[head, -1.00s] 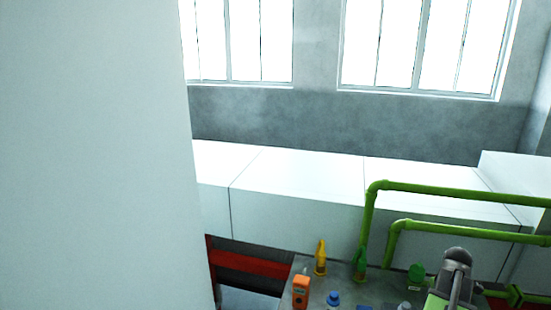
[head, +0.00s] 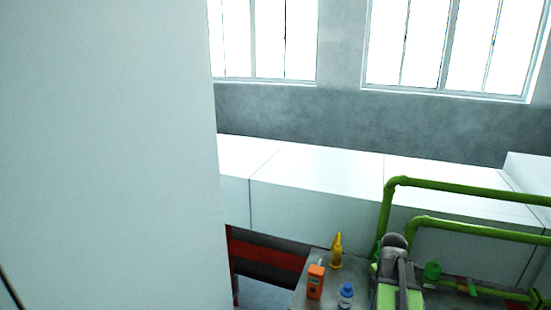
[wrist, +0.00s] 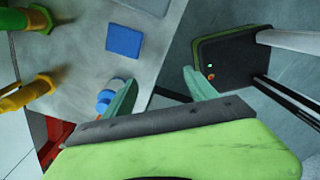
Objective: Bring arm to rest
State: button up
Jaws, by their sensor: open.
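My gripper (wrist: 160,77) is open in the wrist view, its two teal fingers spread apart with nothing between them. A blue-and-white bottle (wrist: 107,97) shows just left of the left finger, over a grey table top (wrist: 75,75); I cannot tell how far below the finger it is. In the head view my green and grey arm (head: 396,275) stands at the lower right, in front of the table and the green pipes. The fingers cannot be made out there.
A yellow bottle (head: 336,252), an orange device (head: 315,282) and a blue bottle (head: 346,295) stand on the table left of my arm. Green pipes (head: 470,194) run behind and right. A large pale panel (head: 110,150) blocks the left. A blue square (wrist: 124,40) lies on the table.

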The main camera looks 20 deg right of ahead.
jog(key=w+a+f+m+b, duration=0.1)
jog(key=a+m, duration=0.7)
jog(key=a, duration=0.9)
jog(key=w+a+f+m+b, duration=0.1)
jog(key=w+a+m, duration=0.3)
jog(key=a+m, duration=0.5)
jog(key=a, duration=0.7)
jog(key=shift+a+f+m, duration=0.15)
jog(key=shift+a+m, duration=0.15)
jog(key=shift+a, duration=0.05)
